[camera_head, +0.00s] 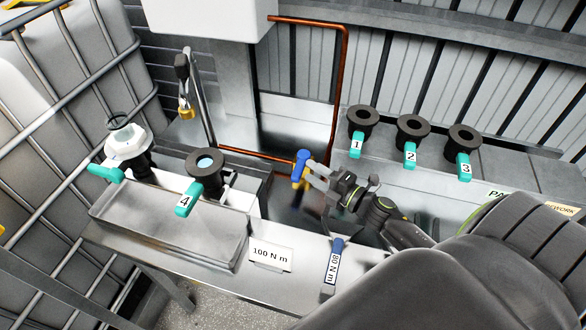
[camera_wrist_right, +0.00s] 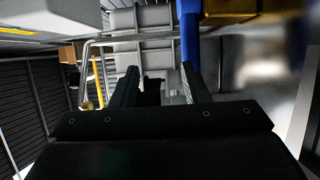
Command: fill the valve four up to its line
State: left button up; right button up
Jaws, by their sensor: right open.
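Valve four (camera_head: 207,168) has a black round flange with a pale blue disc inside its opening; its teal handle, tagged 4 (camera_head: 187,199), points toward the front. It stands at the metal tray (camera_head: 165,220) on the left of the bench. I cannot make out a fill line. My right gripper (camera_head: 314,176) is open beside a blue lever (camera_head: 302,157) on a brass-coloured body. In the right wrist view a blue upright part (camera_wrist_right: 189,38) shows near one finger, with nothing clearly between the fingers (camera_wrist_right: 160,78). My left gripper is out of view.
Valves 1 (camera_head: 362,120), 2 (camera_head: 412,128) and 3 (camera_head: 464,139) stand on the back right ledge. A white-capped valve (camera_head: 124,143) is left of valve four. A copper pipe (camera_head: 342,90) runs behind.

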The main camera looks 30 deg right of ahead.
aim_at(296, 168)
jog(key=f, duration=0.3)
jog(key=shift+w+d+f, duration=0.1)
jog(key=shift+w+f, duration=0.15)
jog(key=shift+f, duration=0.1)
jog(key=p+x, duration=0.2)
jog(key=x, duration=0.4)
jog(key=shift+w, duration=0.15)
jog(key=shift+w+a+f, duration=0.1)
jog(key=shift+w+a, duration=0.1)
jog(key=shift+w, duration=0.35)
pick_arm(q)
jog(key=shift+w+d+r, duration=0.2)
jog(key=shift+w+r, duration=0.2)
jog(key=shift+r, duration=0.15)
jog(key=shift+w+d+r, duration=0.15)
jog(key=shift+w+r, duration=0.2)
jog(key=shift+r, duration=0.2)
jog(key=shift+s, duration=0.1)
pick_arm(e)
grip_shut()
